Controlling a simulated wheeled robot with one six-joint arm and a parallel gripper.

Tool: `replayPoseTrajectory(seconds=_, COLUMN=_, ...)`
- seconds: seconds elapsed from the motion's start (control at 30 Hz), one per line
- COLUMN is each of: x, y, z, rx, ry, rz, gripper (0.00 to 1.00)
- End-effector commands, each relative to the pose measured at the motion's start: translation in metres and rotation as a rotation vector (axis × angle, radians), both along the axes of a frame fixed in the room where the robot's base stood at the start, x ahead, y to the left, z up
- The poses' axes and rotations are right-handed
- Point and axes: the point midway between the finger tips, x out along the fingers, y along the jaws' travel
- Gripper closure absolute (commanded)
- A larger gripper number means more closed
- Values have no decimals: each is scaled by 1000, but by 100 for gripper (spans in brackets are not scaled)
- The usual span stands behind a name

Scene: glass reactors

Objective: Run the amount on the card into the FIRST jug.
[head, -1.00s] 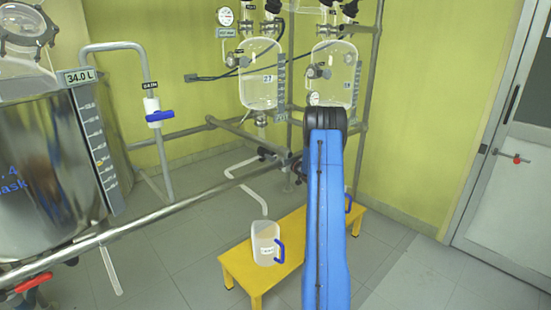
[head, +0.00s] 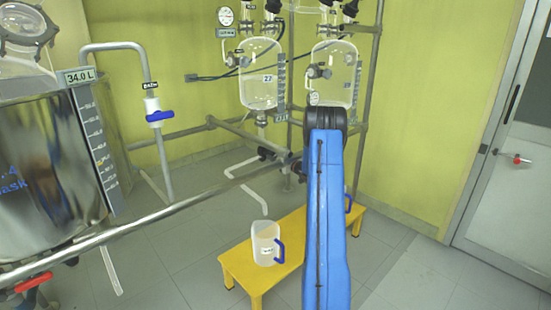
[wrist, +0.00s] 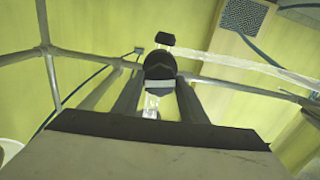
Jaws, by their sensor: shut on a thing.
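A pale jug with a blue handle (head: 265,245) stands upright on the left end of the yellow bench (head: 238,270); the writing on its label is too small to read. A second jug stands farther right on the bench, mostly hidden behind my arm, with part of its blue handle (head: 348,203) showing. In the wrist view my gripper (wrist: 160,84) is shut on a black knob (wrist: 160,63) with clear glass below it. The head view hides my gripper behind my blue arm. I cannot make out an amount card.
Two glass reactors, the left one (head: 259,85) and the right one (head: 334,85), hang on a grey pipe frame at the back. A steel tank (head: 45,165) marked 34.0 L stands at left, behind a metal rail (head: 150,212). The floor right of the bench is clear, towards a door (head: 510,150).

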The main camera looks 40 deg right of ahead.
Motion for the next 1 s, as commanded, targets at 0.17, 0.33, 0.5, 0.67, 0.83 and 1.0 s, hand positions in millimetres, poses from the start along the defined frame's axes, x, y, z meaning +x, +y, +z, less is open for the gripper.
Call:
replayPoseTrajectory(seconds=0.17, x=0, y=0, z=0, rx=-160, ry=-4, rz=0, gripper=84)
replayPoseTrajectory(seconds=0.33, x=0, y=0, z=0, rx=-323, ry=-9, rz=0, gripper=84)
replayPoseTrajectory(seconds=0.5, x=0, y=1, z=0, rx=-484, ry=-13, rz=0, gripper=84)
replayPoseTrajectory(seconds=0.67, x=-1, y=1, z=-1, rx=-635, ry=-17, rz=0, gripper=84)
replayPoseTrajectory(seconds=0.83, x=-1, y=1, z=-1, rx=-785, ry=-20, rz=0, gripper=84)
replayPoseTrajectory(seconds=1.0, x=-1, y=1, z=-1, rx=-912, ry=-24, rz=1, gripper=84)
